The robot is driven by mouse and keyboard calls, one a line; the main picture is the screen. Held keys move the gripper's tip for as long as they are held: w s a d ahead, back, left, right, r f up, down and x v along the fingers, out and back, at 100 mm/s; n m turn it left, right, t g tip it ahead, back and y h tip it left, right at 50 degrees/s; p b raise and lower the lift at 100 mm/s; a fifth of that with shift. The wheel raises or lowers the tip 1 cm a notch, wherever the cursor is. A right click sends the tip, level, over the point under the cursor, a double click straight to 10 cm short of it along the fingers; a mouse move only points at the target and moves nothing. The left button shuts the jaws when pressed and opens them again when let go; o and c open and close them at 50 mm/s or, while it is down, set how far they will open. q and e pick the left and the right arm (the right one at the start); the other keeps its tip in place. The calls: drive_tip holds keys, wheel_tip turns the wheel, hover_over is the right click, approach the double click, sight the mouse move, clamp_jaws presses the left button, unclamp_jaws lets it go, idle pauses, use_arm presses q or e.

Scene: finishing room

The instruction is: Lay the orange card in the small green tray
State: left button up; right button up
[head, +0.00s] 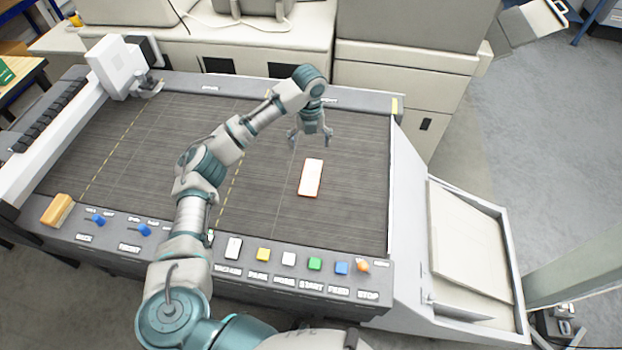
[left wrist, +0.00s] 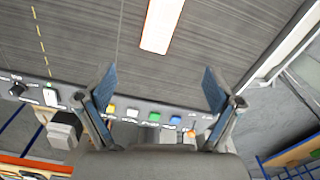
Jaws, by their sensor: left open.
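The orange card (head: 311,177) lies flat on the dark striped bed of the machine, right of centre. Its face looks pale with an orange border. In the left wrist view the card (left wrist: 161,22) shows at the top, ahead of the fingers and cut by the frame edge. My left gripper (head: 309,139) is open and empty, just beyond the card's far end and above the bed, apart from the card. Its two fingers (left wrist: 160,76) are spread wide. A green item (head: 6,71), cut off at the left edge, lies on a wooden table; I cannot tell whether it is the tray.
The front panel carries coloured buttons (head: 314,264) and blue knobs (head: 143,230). A tan block (head: 57,210) sits at the front left corner. A white gantry (head: 118,66) stands at the bed's left. A side bin (head: 467,230) is on the right. The bed around the card is clear.

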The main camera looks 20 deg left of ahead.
use_arm(q)
drive_tip(key=m, duration=0.3)
drive_tip(key=p, duration=0.1)
approach(310, 179)
wheel_tip(310, 179, down, 8)
drive_tip(key=shift+w+f, duration=0.1)
drive_tip(key=shift+f, duration=0.1)
drive_tip(key=c, duration=1.1)
drive_tip(key=shift+r, duration=0.15)
